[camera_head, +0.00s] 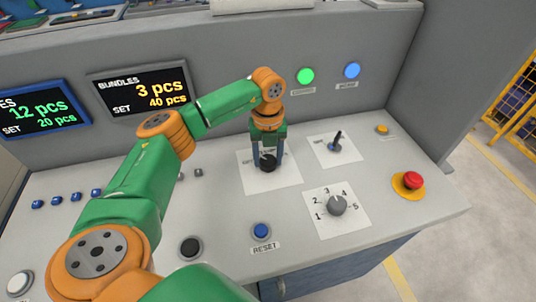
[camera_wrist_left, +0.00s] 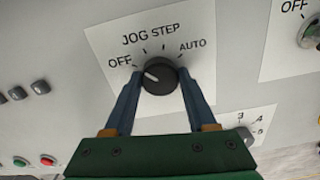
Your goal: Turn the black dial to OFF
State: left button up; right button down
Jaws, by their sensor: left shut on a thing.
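The black dial (camera_head: 268,165) sits on a white plate (camera_head: 284,181) on the console top. In the left wrist view the dial (camera_wrist_left: 159,77) has the labels OFF, JOG, STEP and AUTO around it. Its white mark points to the left, towards the OFF side. My left gripper (camera_head: 267,158) comes down over the dial from above. In the wrist view the fingers of my left gripper (camera_wrist_left: 160,86) stand on both sides of the dial and are shut on it. My right gripper is in neither view.
A toggle switch (camera_head: 336,143), a grey numbered knob (camera_head: 337,205) and a red emergency button (camera_head: 412,181) lie to the right of the dial. A blue RESET button (camera_head: 261,230) is nearer the front edge. Displays and lit buttons are on the back wall.

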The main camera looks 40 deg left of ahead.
aim_at(267, 159)
pick_arm(q)
jog(key=shift+n+p, duration=0.35)
jog(key=shift+n, duration=1.45)
jog(key=o, duration=1.4)
notch_tip(267, 159, up, 7)
jog(key=shift+f+b, duration=0.15)
jog(key=shift+b, duration=0.6)
jog(key=shift+r, duration=0.25)
jog(key=shift+f, duration=0.1)
